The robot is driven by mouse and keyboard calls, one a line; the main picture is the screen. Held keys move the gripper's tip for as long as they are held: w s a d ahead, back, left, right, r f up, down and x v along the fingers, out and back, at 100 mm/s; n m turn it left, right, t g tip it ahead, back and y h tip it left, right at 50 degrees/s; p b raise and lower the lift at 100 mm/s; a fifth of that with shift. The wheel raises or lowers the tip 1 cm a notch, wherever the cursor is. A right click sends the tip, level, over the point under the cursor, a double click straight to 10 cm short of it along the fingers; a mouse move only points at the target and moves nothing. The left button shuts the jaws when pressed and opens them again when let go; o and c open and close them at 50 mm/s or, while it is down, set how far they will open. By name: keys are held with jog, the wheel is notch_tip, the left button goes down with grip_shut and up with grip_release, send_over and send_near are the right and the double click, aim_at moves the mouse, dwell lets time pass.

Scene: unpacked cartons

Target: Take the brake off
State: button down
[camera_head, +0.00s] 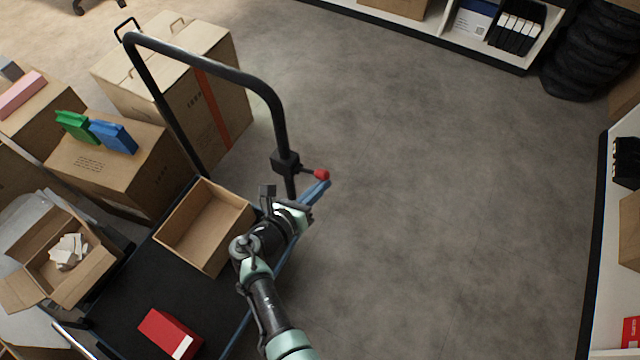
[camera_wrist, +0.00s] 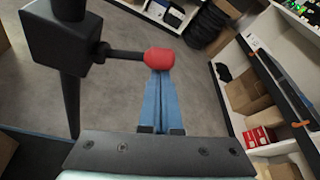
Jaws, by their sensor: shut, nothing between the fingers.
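The brake lever is a short dark rod with a red knob (camera_head: 321,174), sticking out to the right from a black block (camera_head: 286,160) on the trolley's handle post. In the wrist view the red knob (camera_wrist: 160,61) is just beyond my fingers, with the black block (camera_wrist: 60,37) at upper left. My gripper (camera_head: 318,188) has its blue fingers shut and empty, pointing toward the knob from below. In the wrist view the fingertips (camera_wrist: 160,76) show right at the knob's lower edge; whether they touch it I cannot tell.
The trolley's dark deck (camera_head: 135,290) carries an open empty carton (camera_head: 250,215) and a red box (camera_head: 170,333). Stacked cartons (camera_head: 120,170) stand at left. The floor to the right is clear up to the shelves (camera_head: 590,270).

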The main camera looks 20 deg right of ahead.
jog(key=shift+r+p, duration=0.75)
jog(key=shift+p, duration=0.1)
notch_tip(320, 180, down, 4)
jog(key=s+d+b, duration=0.1)
jog(key=s+b, duration=0.1)
jog(key=p+v, duration=0.3)
jog(key=v, duration=0.7)
jog(key=shift+w, duration=0.3)
jog(key=shift+r, duration=0.15)
